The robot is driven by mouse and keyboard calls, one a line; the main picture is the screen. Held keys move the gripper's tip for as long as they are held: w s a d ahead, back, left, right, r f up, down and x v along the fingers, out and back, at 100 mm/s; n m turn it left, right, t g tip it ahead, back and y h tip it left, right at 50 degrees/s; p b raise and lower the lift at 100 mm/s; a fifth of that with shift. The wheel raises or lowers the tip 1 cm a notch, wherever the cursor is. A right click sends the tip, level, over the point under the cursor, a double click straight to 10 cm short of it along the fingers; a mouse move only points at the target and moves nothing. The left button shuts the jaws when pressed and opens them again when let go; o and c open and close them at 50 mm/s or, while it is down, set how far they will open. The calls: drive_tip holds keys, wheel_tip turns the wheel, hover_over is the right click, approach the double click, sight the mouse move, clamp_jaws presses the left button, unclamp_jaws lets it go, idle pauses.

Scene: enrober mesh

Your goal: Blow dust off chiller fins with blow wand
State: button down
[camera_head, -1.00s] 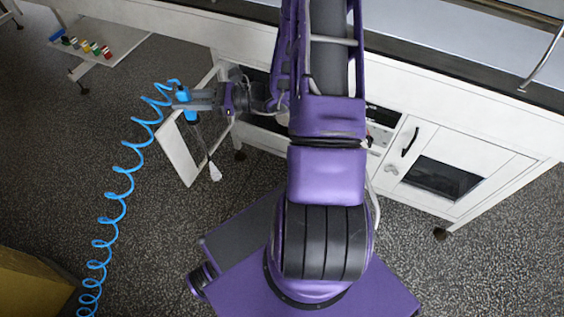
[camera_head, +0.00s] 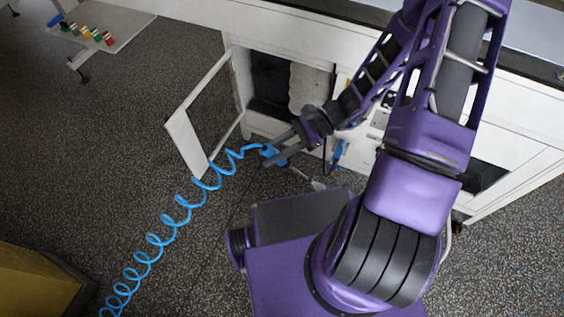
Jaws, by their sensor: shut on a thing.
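The blow wand (camera_head: 269,151) has a blue body, with a blue coiled hose running from it to the lower left. My gripper (camera_head: 279,152) is shut on the wand's blue body, in front of and below the open cabinet bay. A thin wand tube leads right and down to a pale tip (camera_head: 318,185) near my base. Inside the bay, a whitish, dusty-looking block (camera_head: 309,88), seemingly the chiller fins, stands right of a dark recess. The tip is apart from it in the picture. My arm hides the bay's right side.
An open white framed door (camera_head: 187,143) hangs left of the bay. A blue item (camera_head: 338,152) shows right of my gripper. A white shelf with several coloured pieces (camera_head: 84,32) is at upper left. A yellow box (camera_head: 35,280) stands lower left.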

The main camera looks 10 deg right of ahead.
drive_tip(key=s+d+f+n+g+h+b, duration=0.1)
drive_tip(key=s+d+f+n+h+b, duration=0.1)
drive_tip(key=f+h, duration=0.25)
drive_tip(key=s+d+f+n+h+b, duration=0.1)
drive_tip(key=d+f+n+h, duration=0.2)
drive_tip(key=f, duration=0.3)
drive_tip(key=w+d+f+n+t+h+b, duration=0.1)
drive_tip(key=w+f+n+h, duration=0.1)
drive_tip(key=w, duration=0.5)
drive_tip(key=w+f+n+t+h+b, duration=0.1)
drive_tip(key=w+f+n+h, duration=0.1)
drive_tip(key=w, duration=0.5)
drive_tip(key=shift+d+f+t+h, duration=0.2)
drive_tip(key=shift+d+t+h, duration=0.15)
drive_tip(key=shift+t+h, duration=0.1)
drive_tip(key=shift+w, duration=0.1)
drive_tip(key=w+a+b, duration=0.1)
drive_tip(key=w+a, duration=0.5)
drive_tip(key=a, duration=0.2)
drive_tip(key=shift+a+b, duration=0.3)
idle(0.6)
idle(0.6)
